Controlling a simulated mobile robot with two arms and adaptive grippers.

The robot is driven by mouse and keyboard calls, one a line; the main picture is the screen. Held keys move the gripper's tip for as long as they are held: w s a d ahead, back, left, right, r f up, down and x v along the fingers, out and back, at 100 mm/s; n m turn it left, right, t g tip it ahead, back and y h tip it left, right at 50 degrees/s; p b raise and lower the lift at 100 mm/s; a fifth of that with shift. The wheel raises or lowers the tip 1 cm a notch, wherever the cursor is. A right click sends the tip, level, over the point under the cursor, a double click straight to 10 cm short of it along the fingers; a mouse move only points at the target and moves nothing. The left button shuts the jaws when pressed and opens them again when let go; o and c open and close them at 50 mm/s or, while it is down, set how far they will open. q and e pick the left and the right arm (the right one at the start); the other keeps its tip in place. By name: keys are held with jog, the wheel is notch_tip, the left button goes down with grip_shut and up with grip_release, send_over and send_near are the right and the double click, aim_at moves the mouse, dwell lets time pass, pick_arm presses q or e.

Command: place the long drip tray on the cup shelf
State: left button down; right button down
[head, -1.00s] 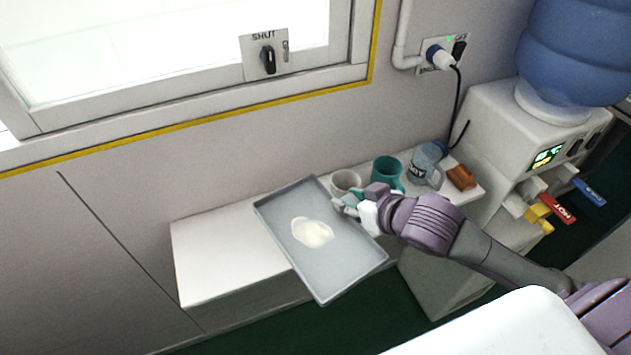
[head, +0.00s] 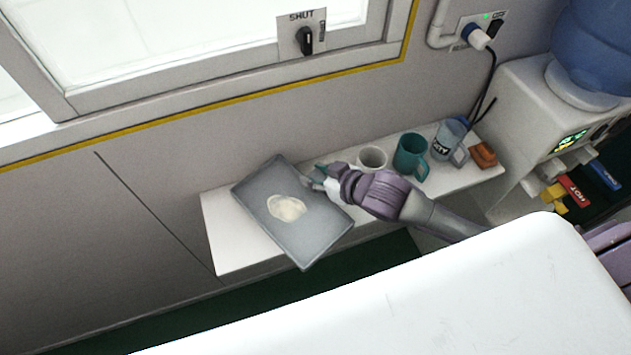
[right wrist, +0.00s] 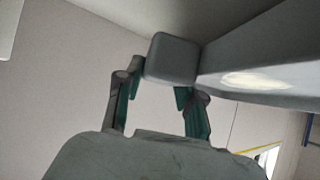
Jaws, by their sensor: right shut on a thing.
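The long drip tray (head: 262,183) is a flat grey rectangle with a low rim and a pale cream patch on its bottom. My right gripper (head: 318,180) is shut on its right long side, close to the white mug. The tray lies slantwise over the left part of the white cup shelf (head: 224,243), its near corner at or past the front edge. I cannot tell whether it touches the shelf. In the right wrist view, the green-padded fingers (right wrist: 160,90) are at a grey block by the tray's side (right wrist: 275,60). My left gripper is out of view.
On the shelf's right part stand a white mug (head: 372,157), a teal mug (head: 410,160), a clear lettered jug (head: 445,140) and an orange-brown block (head: 483,155). A water dispenser (head: 530,100) stands at the right. The wall and a window frame rise behind.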

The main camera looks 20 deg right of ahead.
jog(key=shift+a+f, duration=0.2)
jog(key=shift+f, duration=1.9)
jog(key=c, duration=0.7)
grip_release()
jog(key=shift+f, duration=0.1)
